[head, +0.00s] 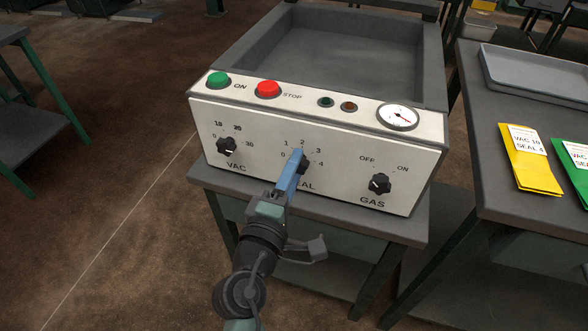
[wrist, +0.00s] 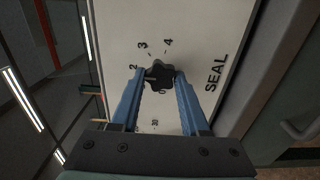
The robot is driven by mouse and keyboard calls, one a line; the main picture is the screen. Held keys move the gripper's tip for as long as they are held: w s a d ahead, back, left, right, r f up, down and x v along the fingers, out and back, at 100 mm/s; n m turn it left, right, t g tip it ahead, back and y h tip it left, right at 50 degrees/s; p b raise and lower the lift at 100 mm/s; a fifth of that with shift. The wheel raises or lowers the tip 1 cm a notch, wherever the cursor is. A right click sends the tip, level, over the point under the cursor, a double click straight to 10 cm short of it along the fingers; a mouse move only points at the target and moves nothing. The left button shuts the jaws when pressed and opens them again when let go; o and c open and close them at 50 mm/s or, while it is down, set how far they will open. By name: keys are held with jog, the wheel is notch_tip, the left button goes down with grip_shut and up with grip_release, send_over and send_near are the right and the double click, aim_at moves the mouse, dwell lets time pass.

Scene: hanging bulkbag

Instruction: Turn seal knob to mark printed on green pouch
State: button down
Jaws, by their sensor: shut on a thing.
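The dark lobed seal knob (wrist: 161,75) is on the white panel, with printed numbers around it. My gripper (head: 297,158) is shut on it, one blue finger on each side in the wrist view. The knob also shows in the head view (head: 305,165), partly hidden by my fingers. A pale pointer line seems to face left in the wrist view, towards about the 2; its exact setting is unclear. The green pouch (head: 579,183) lies at the right edge of the head view. Its white label is cut off, so its seal number is not readable.
The VAC knob (head: 227,147) and GAS knob (head: 380,184) flank the seal knob. Green (head: 219,79) and red (head: 267,88) buttons and a gauge (head: 398,116) sit above. A yellow pouch (head: 530,165), marked VAC 10 SEAL 4, lies on the right table beside a grey tray (head: 540,77).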

jog(key=shift+c, duration=2)
grip_release()
jog(key=v, duration=1.3)
